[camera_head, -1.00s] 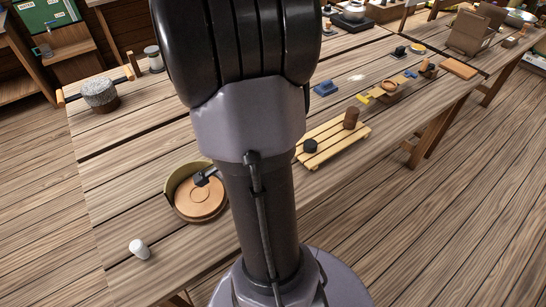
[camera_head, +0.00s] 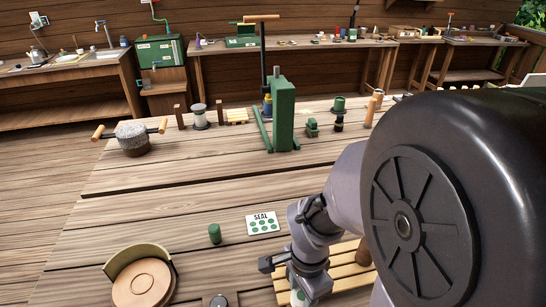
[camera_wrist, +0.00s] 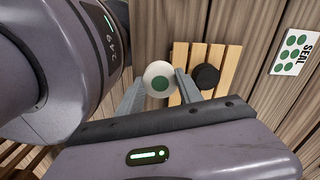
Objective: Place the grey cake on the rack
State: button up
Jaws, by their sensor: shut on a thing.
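My gripper (camera_wrist: 158,88) is shut on a pale grey-white round piece with a green dot on top, which looks like the grey cake (camera_wrist: 147,72). The cake sits between the two fingers in the wrist view. The slatted wooden rack (camera_wrist: 181,56) is just beyond it, and the cake overlaps the rack's left edge in the picture. I cannot tell the height between them. A black puck (camera_wrist: 206,76) lies on the rack.
A SEAL card (camera_head: 262,223) and a green cylinder (camera_head: 215,233) lie left of my arm. A green press (camera_head: 284,117) stands farther back. The table between is mostly bare.

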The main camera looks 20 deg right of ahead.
jog(key=shift+w+d+r+p, duration=0.15)
jog(key=shift+d+r+p, duration=0.15)
jog(key=shift+r+p, duration=0.75)
jog(key=d+f, duration=0.1)
jog(key=w+d, duration=0.1)
jog(key=d, duration=0.1)
jog(key=w+d+f+b, duration=0.1)
jog(key=shift+w+d+f, duration=0.1)
jog(key=shift+d+f, duration=0.1)
jog(key=shift+f, duration=0.15)
jog(key=w+d, duration=0.1)
jog(key=d, duration=0.1)
jog(key=w+d+b, duration=0.1)
jog(key=d, duration=0.2)
jog(key=w+d, duration=0.1)
jog(key=d, duration=0.2)
jog(key=shift+w+f, duration=0.3)
jog(key=shift+f, duration=0.05)
notch_tip(320, 180, down, 3)
jog(key=shift+f+b, duration=0.2)
jog(key=shift+b, duration=0.9)
jog(key=shift+f, duration=0.2)
jog(key=o, duration=1.4)
jog(key=shift+r, duration=0.1)
